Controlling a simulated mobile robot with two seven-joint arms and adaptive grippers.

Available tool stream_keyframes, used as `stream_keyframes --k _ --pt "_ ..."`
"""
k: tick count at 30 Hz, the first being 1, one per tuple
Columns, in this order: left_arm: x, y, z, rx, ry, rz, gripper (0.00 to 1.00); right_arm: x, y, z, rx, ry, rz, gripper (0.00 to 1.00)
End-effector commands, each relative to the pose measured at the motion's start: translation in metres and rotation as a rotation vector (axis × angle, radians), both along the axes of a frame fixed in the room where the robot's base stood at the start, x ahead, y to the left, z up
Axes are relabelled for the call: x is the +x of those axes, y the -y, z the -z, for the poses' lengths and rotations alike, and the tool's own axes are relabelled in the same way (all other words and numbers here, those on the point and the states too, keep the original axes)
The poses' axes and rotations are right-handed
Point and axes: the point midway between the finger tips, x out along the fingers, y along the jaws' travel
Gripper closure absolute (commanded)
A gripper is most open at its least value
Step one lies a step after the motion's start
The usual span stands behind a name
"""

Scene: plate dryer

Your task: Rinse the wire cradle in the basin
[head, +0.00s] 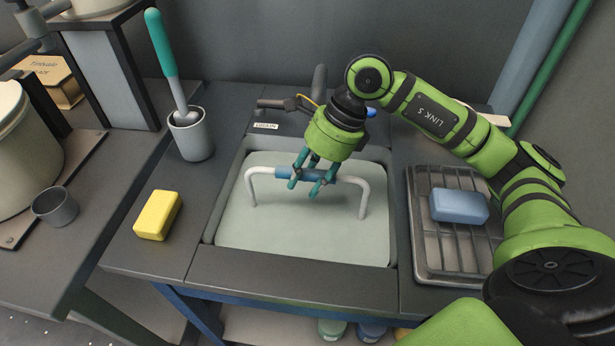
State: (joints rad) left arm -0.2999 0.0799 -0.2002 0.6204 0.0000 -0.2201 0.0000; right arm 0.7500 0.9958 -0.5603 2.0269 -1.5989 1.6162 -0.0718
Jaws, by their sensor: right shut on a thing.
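The wire cradle (261,176) is a grey-white bent tube with a blue middle grip, in the basin. Its two legs point down to the pale liquid or floor of the basin (300,235); I cannot tell how deep they reach. My right gripper (311,183) is above the basin, its teal fingers shut around the blue grip of the cradle. The cradle is upright, grip on top. My left gripper is not in view.
A yellow sponge (158,215) lies left of the basin, near a grey cup with a teal-handled brush (162,50). A drying rack (430,257) holding a blue block (459,206) is at right. A tap (320,82) stands behind the basin. A small dark cup (55,206) is far left.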

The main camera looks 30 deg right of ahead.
Motion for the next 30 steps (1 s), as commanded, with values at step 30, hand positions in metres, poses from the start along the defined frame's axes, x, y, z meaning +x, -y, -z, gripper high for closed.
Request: stream_keyframes --k 30 --pt "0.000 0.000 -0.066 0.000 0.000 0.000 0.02 0.001 0.000 -0.096 0.000 0.003 0.001 0.98"
